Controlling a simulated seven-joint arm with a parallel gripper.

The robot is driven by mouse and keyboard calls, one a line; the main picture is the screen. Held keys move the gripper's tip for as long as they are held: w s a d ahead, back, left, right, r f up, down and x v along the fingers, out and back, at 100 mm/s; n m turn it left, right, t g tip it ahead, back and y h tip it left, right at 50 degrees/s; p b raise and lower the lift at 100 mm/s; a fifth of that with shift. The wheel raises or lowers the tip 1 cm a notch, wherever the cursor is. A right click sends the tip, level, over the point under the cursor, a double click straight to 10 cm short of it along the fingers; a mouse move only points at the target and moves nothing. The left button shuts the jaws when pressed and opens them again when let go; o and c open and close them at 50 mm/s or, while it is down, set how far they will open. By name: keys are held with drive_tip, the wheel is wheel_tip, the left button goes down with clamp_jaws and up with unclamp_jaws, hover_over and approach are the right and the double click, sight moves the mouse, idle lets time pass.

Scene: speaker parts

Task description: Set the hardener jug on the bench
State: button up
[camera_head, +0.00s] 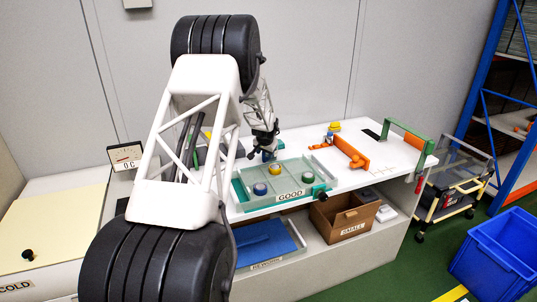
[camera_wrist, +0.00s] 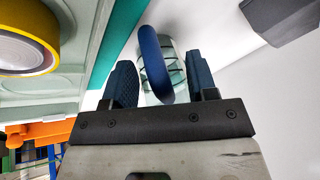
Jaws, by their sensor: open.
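The jug, which I take for the hardener jug, has a clear body (camera_wrist: 174,57) and a blue curved handle (camera_wrist: 155,65) in the wrist view. My gripper (camera_wrist: 161,78) is open, with one dark blue finger on each side of the handle. I cannot tell whether either finger touches it. In the head view my gripper (camera_head: 267,151) points down behind the tray, above the white bench (camera_head: 345,135). The jug is mostly hidden there, with only a little blue showing below the fingers. Whether its base rests on the bench is unclear.
A tray labelled GOOD (camera_head: 290,195) holds several round parts with yellow, green and blue rims, close beside my gripper. An orange fixture (camera_head: 350,152) and a green frame (camera_head: 405,137) stand to the right. A 0 C gauge (camera_head: 125,156) stands left.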

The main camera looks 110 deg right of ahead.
drive_tip(key=shift+d+f, duration=0.15)
drive_tip(key=shift+f, duration=0.15)
idle(0.4)
clamp_jaws()
